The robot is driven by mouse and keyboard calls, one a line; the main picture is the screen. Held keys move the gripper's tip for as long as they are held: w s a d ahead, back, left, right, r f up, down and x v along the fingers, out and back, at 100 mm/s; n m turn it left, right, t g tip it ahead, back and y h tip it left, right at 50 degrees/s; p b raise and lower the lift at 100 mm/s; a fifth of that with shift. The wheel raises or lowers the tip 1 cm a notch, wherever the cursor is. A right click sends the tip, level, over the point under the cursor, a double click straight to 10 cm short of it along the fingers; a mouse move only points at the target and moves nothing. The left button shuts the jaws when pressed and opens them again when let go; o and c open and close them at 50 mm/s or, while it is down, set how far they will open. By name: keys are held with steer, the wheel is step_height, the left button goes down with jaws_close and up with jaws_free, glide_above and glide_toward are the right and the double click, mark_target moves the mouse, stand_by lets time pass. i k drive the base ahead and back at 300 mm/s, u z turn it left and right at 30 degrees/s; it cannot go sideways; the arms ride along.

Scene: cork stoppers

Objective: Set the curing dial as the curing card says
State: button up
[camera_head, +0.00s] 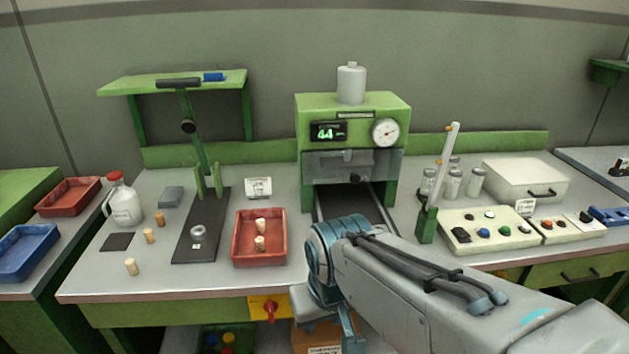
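A green machine (352,110) stands at the back centre, with a lit display (328,132) that seems to read 44 and a round white dial face (385,132) with a needle. A red rotary knob (269,310) on a yellow plate is on the bench's front edge. I cannot tell which of these is the curing dial. A small white card (258,187) stands left of the machine, and another white label (524,207) is at the right; their print is too small to read. My gripper (325,307) is at the bench's front edge, right of the red knob, its fingers mostly hidden by my arm.
A red tray (235,262) with cork stoppers, a dark press base (185,255) and a jug (124,202) are at the left. A green post (427,222), jars (452,184) and button panels (465,250) are at the right. My arm covers the front right.

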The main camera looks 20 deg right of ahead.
mark_target(584, 218)
steer(key=u, duration=0.15)
steer(key=k, duration=0.15)
steer(key=z, duration=1.55)
